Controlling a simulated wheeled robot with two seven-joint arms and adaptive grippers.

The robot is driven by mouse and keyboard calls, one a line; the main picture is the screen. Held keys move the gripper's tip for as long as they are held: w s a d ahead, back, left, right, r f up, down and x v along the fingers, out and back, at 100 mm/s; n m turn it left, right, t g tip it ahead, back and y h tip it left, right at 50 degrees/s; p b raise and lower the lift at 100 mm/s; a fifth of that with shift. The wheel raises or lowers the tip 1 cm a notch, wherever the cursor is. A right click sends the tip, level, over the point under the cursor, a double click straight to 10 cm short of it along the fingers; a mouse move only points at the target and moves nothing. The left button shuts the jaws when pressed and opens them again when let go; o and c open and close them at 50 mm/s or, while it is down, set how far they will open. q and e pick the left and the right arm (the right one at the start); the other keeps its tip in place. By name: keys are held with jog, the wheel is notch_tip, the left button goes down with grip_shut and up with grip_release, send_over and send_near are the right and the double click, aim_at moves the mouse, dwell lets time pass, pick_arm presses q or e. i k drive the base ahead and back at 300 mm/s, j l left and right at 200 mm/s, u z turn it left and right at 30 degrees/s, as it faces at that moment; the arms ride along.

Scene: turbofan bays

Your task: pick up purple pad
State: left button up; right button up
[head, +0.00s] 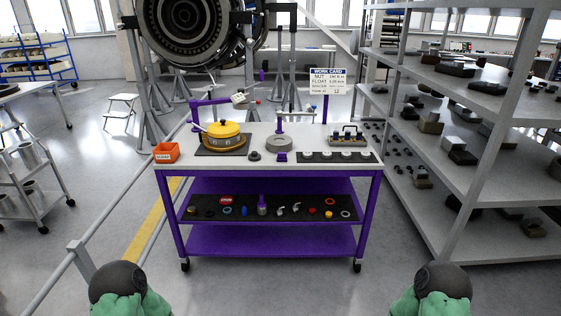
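A small purple block-like thing (282,157), perhaps the purple pad, sits on the white top of the purple cart (215,167). It is near the front edge, just below a round grey fixture (279,145). It is too small to tell its exact shape. Green and dark rounded parts of my two arms show at the bottom left and bottom right, well apart from the cart. Neither gripper is in view.
The top also holds an orange bin (166,152), a yellow round unit (222,135) and a dark strip (336,157) with several round pieces. A shelf below bears small parts. Grey racks (470,150) stand right. A rail (125,190) runs left. Floor before the cart is clear.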

aim_at(282, 156)
jog(key=i+z, duration=0.1)
jog(key=z, duration=2.45)
jog(key=u, duration=2.55)
jog(key=i+j+u, duration=0.1)
jog(key=i, duration=0.3)
